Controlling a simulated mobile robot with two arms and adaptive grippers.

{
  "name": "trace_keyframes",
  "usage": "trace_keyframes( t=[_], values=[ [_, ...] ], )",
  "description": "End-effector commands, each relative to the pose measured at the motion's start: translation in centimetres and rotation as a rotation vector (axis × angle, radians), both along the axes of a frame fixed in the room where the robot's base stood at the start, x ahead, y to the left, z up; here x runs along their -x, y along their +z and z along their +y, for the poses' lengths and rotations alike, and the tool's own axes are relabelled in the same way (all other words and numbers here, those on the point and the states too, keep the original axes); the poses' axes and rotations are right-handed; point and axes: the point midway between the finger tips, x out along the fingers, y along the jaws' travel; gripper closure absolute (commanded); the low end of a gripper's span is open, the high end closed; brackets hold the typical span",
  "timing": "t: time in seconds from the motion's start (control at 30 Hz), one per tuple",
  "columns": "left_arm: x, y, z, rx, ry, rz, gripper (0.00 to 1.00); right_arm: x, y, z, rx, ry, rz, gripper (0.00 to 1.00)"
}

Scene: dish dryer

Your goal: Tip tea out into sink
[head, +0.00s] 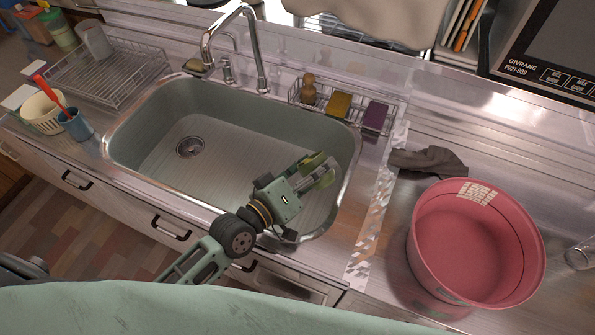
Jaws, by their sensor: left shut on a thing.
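The sink (165,130) is a wide grey-green basin with a round drain at its left. My left gripper (322,170) reaches over the right part of the basin. It is shut on a small green thing (313,160), which is mostly hidden by the fingers. I cannot tell for sure that it is a tea cup, nor how far it is tilted. No tea can be made out in the basin. My right gripper is not in view.
A tap (262,60) arches over the sink's back. A wire rack (330,112) with sponges stands behind right. A dish rack (115,75) and a blue cup (77,127) are at left. A pink tub (480,290) and dark cloth (428,160) lie right.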

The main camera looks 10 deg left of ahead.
Motion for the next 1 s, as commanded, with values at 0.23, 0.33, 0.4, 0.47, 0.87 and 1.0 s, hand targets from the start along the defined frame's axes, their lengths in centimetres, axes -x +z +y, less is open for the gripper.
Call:
trace_keyframes(
  t=[0.23, 0.33, 0.4, 0.47, 0.87, 1.0],
  values=[
    [-0.06, -0.07, 0.03, 0.023, 0.001, 0.014, 0.79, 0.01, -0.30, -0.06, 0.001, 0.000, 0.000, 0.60],
    [-0.07, -0.13, 0.05, 0.032, 0.001, 0.021, 0.79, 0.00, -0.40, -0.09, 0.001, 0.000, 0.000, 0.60],
    [-0.07, -0.17, 0.06, 0.039, 0.001, 0.025, 0.79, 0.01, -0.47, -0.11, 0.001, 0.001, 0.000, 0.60],
    [-0.08, -0.22, 0.06, 0.043, 0.001, 0.029, 0.79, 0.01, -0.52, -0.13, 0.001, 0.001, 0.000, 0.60],
    [-0.12, -0.46, 0.12, 0.080, 0.001, 0.056, 0.79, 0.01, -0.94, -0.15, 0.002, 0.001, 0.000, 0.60],
    [-0.14, -0.55, 0.15, 0.091, 0.001, 0.065, 0.79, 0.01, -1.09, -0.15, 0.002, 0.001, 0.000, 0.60]
  ],
)
